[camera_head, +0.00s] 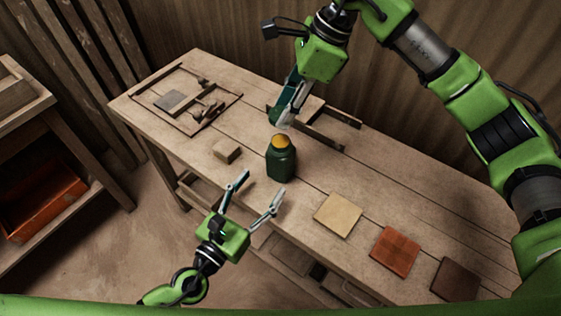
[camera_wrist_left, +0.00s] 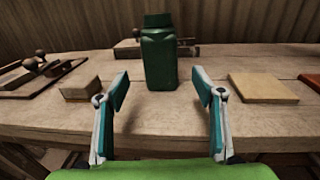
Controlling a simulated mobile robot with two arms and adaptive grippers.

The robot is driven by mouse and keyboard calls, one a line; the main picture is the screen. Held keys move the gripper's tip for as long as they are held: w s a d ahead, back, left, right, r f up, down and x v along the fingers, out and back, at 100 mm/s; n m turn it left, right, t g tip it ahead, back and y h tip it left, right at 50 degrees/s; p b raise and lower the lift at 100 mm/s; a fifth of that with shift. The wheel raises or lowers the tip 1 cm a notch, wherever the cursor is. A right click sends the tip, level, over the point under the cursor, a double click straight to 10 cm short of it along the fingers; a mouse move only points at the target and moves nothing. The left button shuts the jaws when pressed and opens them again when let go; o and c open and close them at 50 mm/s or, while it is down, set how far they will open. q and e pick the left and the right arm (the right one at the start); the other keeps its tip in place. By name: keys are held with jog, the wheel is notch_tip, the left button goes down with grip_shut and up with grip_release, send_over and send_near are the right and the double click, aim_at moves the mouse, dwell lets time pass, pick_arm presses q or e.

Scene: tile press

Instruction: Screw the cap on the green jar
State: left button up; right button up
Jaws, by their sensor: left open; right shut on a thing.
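The green jar (camera_head: 281,165) stands upright on the workbench. Its top shows a yellow-orange face (camera_head: 280,141) in the head view. In the left wrist view the jar (camera_wrist_left: 159,60) is centred, with a dark green neck. My left gripper (camera_head: 256,196) is open and empty, in front of the jar. Its two fingers (camera_wrist_left: 160,92) are spread at either side below the jar, not touching it. My right gripper (camera_head: 284,118) is above and behind the jar, pointing down. It is shut on a small dark green thing, apparently the cap, mostly hidden by the fingers.
A wooden block (camera_head: 227,150) lies left of the jar. Beige (camera_head: 338,215), orange-red (camera_head: 395,251) and dark brown (camera_head: 455,279) tiles lie to the right. A wooden frame with tools (camera_head: 185,97) is at the far left. A wooden fixture (camera_head: 320,137) is behind the jar.

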pick_arm(q)
jog(key=x, duration=0.9)
jog(key=shift+w+d, duration=0.2)
jog(key=shift+w, duration=0.15)
jog(key=c, duration=1.7)
pick_arm(e)
send_over(281, 141)
jog(key=d, duration=0.1)
jog(key=shift+w+f, duration=0.1)
jog(key=shift+f, duration=2.4)
jog(key=shift+f, duration=0.85)
pick_arm(q)
grip_shut()
pick_arm(e)
jog(key=shift+f, duration=0.6)
